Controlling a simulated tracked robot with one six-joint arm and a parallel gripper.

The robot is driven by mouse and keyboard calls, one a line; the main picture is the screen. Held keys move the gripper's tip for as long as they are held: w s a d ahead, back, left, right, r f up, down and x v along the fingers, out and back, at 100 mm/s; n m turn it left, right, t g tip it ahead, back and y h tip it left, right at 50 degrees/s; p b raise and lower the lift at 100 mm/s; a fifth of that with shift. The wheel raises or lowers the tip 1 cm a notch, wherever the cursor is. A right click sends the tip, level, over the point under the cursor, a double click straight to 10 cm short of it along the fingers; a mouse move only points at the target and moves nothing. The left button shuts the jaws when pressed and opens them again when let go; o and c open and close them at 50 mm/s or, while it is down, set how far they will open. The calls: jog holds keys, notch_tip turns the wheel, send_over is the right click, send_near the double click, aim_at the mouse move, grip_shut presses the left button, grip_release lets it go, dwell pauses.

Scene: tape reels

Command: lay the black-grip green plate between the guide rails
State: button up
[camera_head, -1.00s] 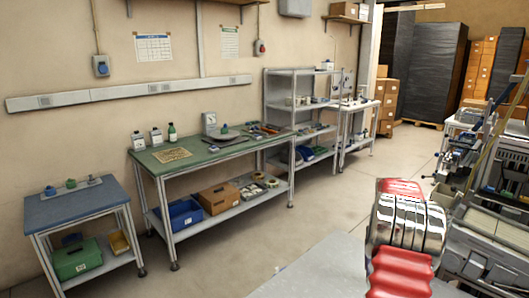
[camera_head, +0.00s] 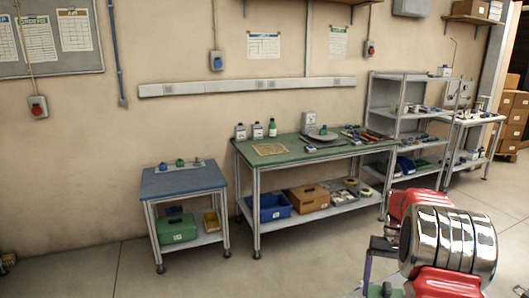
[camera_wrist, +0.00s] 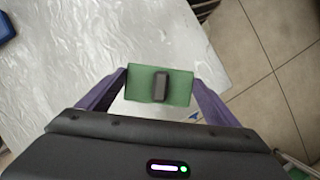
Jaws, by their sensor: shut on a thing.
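My gripper (camera_wrist: 160,84) is shut on the green plate (camera_wrist: 138,92), with a purple finger at each side of it. The plate is a small rectangle with an upright black grip (camera_wrist: 160,87) in its middle. A pale, shiny surface (camera_wrist: 60,70) shows beyond and below the plate in the wrist view; the height above it is hard to judge. In the head view my gripper (camera_head: 376,268) is partly visible at the lower right, beside my arm, and the plate is hardly visible there. I cannot make out the guide rails in either view.
A small blue-topped table (camera_head: 183,183) carries a strip with several knobs. Right of it stands a green-topped workbench (camera_head: 290,152) with bottles and tools, then a metal shelf rack (camera_head: 400,100). Open floor (camera_head: 110,270) lies in front. Floor tiles (camera_wrist: 270,60) show at right in the wrist view.

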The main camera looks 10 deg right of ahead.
jog(key=w+a, duration=0.1)
jog(key=a, duration=0.3)
jog(key=w+a+n, duration=0.1)
jog(key=w+a, duration=0.1)
jog(key=a, duration=0.3)
jog(key=w+a+n, duration=0.1)
jog(key=w+a, duration=0.1)
jog(key=a, duration=0.2)
jog(key=shift+a+f+h, duration=0.25)
jog(key=shift+a+h, duration=0.15)
jog(key=w+a+n+h, duration=0.1)
jog(key=w+a+n, duration=0.1)
jog(key=a, duration=1.3)
jog(key=shift+f+n, duration=0.25)
jog(key=shift+n, duration=0.35)
jog(key=shift+s, duration=0.15)
